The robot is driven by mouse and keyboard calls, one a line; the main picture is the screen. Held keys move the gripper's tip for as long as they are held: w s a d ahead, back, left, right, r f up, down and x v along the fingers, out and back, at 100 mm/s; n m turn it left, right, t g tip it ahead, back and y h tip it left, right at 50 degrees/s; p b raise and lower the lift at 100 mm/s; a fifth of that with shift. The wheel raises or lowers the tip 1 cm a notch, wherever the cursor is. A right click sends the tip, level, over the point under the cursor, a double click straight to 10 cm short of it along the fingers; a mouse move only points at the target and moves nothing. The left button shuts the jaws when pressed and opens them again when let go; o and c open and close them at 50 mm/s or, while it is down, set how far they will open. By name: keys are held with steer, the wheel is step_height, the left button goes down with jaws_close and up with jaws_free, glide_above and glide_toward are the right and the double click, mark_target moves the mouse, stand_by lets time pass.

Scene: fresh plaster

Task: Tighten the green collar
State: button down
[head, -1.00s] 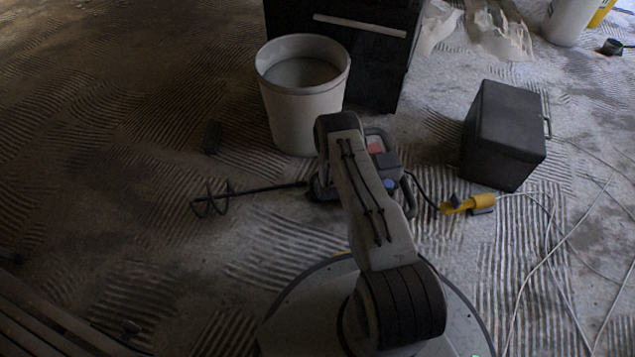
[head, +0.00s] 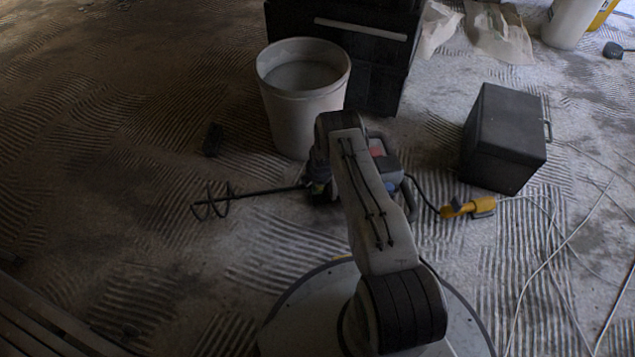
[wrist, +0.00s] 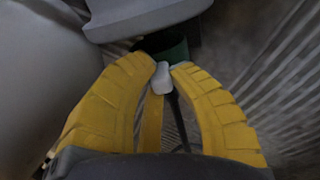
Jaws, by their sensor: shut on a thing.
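The mixer (head: 385,172) lies on the floor in the head view, partly hidden behind my arm. Its dark shaft (head: 268,190) runs left to a spiral paddle (head: 212,202). The green collar (head: 318,188) sits where shaft and body meet; only a small part shows beside my arm. In the wrist view, the collar (wrist: 165,47) is dark green, just beyond my fingertips and below the grey mixer body. My gripper (wrist: 171,68) has yellow fingers with pale tips, closed in on the collar. The exact contact is hard to see. The shaft passes below the fingers.
A pale bucket (head: 302,110) stands close behind the shaft. A black cabinet (head: 375,60) is at the back and a dark box (head: 503,138) at right. A yellow plug connector (head: 462,207) and loose cables lie right of the mixer. The ribbed floor at left is mostly clear.

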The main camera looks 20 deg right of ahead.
steer(key=shift+w+d+g, duration=0.3)
steer(key=shift+g, duration=0.2)
steer(key=shift+w+g, duration=0.15)
steer(key=shift+g, duration=0.35)
steer(key=c, duration=1.3)
jaws_free()
steer(key=shift+o, duration=0.6)
steer(key=shift+r, duration=0.1)
steer(key=shift+a, duration=0.1)
steer(key=shift+r, duration=0.1)
step_height(320, 180, up, 12)
steer(key=s, duration=0.1)
steer(key=shift+s+a+f, duration=0.2)
steer(key=shift+s, duration=0.2)
